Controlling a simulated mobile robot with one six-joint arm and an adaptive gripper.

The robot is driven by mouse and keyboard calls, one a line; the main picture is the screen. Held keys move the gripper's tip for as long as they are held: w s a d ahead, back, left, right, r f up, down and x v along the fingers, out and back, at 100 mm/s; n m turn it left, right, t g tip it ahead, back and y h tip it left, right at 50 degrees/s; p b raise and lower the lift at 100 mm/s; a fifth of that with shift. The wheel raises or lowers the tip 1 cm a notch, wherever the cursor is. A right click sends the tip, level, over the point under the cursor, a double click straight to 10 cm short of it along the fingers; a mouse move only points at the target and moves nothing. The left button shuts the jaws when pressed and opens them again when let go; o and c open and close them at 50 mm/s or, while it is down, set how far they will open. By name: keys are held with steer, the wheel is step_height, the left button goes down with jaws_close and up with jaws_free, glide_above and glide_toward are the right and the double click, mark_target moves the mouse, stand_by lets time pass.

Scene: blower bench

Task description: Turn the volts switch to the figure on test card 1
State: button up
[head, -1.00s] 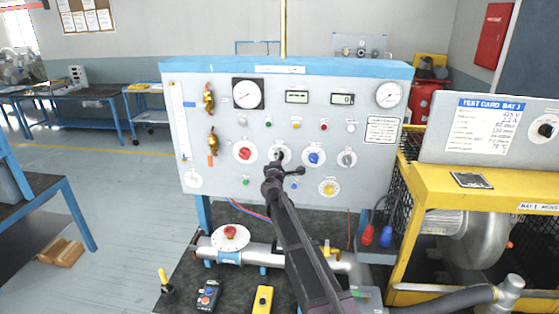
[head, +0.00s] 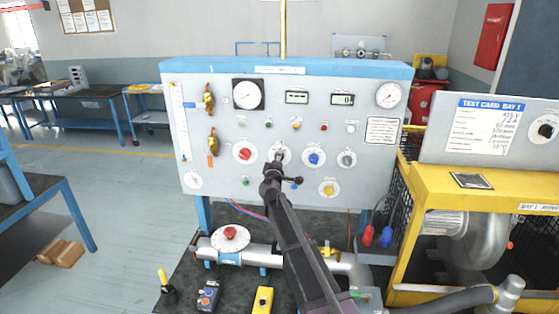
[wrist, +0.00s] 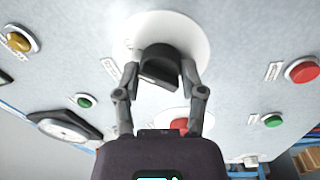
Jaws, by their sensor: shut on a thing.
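My gripper (wrist: 160,82) is shut on a black knob (wrist: 158,62), one finger on each side. The knob sits on a round white dial (wrist: 200,38); its label and pointer setting cannot be read. In the head view my gripper (head: 279,160) reaches the same dial (head: 287,150) in the middle of the panel and covers most of the knob. The test card (head: 490,125), headed "TEST CARD BAY 1", is on the grey board at right. Its top figure appears to be a volts value, but its digits are too blurred to be sure.
A pipe (head: 265,252) runs below.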

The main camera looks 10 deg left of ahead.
steer(key=o, duration=1.1)
steer(key=s+d+f+m+g+h+b, duration=0.1)
steer(key=s+d+f+m+g+h, duration=0.2)
steer(key=s+d+f+m+g, duration=0.7)
steer(key=s+d+f+m+t+h+b, duration=0.15)
steer(key=s+d+f+h, duration=0.35)
steer(key=d, duration=1.1)
steer(key=s+f+m+g+y+b, duration=0.1)
steer(key=s+f+g+y, duration=0.2)
steer(key=s, duration=0.5)
steer(key=s+d+f+m+g+y+b, duration=0.1)
steer(key=s+f+g, duration=0.3)
steer(key=s, duration=0.5)
steer(key=s+d+f+m+g+y+b, duration=0.1)
steer(key=s+f+g+y, duration=0.2)
steer(key=s, duration=0.6)
steer(key=shift+s+f+y, duration=0.1)
steer(key=shift+f+y, duration=0.15)
steer(key=shift+y, duration=0.55)
